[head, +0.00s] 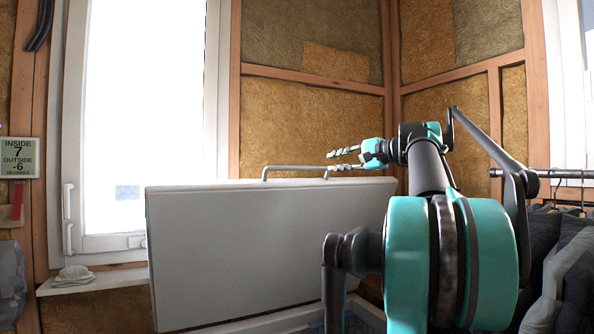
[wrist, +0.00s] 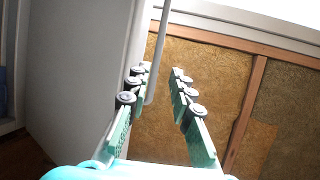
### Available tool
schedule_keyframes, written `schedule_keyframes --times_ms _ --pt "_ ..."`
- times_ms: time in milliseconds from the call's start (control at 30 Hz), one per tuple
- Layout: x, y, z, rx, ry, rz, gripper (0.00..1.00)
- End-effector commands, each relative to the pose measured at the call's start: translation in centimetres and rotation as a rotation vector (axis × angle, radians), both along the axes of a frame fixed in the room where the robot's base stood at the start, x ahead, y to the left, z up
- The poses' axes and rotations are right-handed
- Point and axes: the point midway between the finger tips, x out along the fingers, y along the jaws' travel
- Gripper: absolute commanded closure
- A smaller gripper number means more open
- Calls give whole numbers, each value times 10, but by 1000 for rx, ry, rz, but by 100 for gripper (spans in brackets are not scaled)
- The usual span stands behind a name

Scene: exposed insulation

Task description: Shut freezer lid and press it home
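The freezer lid (head: 265,250) is a large pale grey panel standing open, nearly upright, above the freezer body (head: 275,324). A thin bar handle (head: 295,168) runs along the lid's top edge. My gripper (head: 342,159) is at the handle's right end, its fingers pointing left. In the wrist view the gripper (wrist: 160,75) is open, with green-padded fingers apart. The handle (wrist: 156,60) shows between the fingertips, nearer the left finger, and the lid (wrist: 75,75) fills the left side. I cannot tell whether a finger touches the handle. My arm hides the freezer's right part.
A bright window (head: 150,110) is behind the lid at the left, with a folded cloth (head: 73,275) on its sill (head: 95,284). Dark clothes (head: 565,260) hang from a rail (head: 560,174) at the right. Insulated stud walls (head: 310,115) stand behind.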

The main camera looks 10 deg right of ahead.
Motion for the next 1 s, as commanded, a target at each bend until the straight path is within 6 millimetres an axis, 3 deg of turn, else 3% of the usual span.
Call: schedule_keyframes --times_ms 600,800,1000 --pt "89 79 -17 -3 1 5 78" --pt "111 97 -21 -3 1 3 78" --pt "120 105 -23 -3 1 2 78"
